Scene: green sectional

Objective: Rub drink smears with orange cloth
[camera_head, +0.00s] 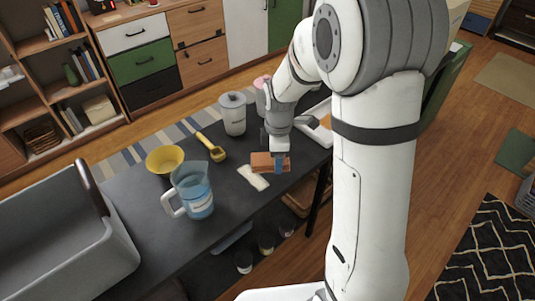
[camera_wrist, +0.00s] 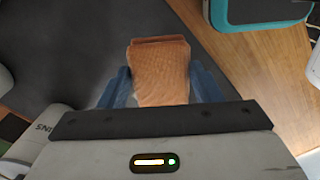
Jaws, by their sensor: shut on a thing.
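The orange cloth (camera_head: 262,162) is a folded block at the dark table's right part. It also fills the space between my fingers in the wrist view (camera_wrist: 160,75). My gripper (camera_head: 280,162) points down and is shut on the cloth, with a blue finger on each side (camera_wrist: 160,85). The cloth is at or just above the tabletop; I cannot tell if it touches. A pale, flat, irregular patch (camera_head: 253,178) lies on the table just in front of the cloth; I cannot tell whether it is a smear. No other drink smear is clear.
A blue measuring jug (camera_head: 195,192), a yellow bowl (camera_head: 165,159), a yellow scoop (camera_head: 212,148) and a grey-lidded canister (camera_head: 233,114) stand left of my gripper. A large grey bin (camera_head: 62,245) is at far left. The table's right edge is close to the cloth.

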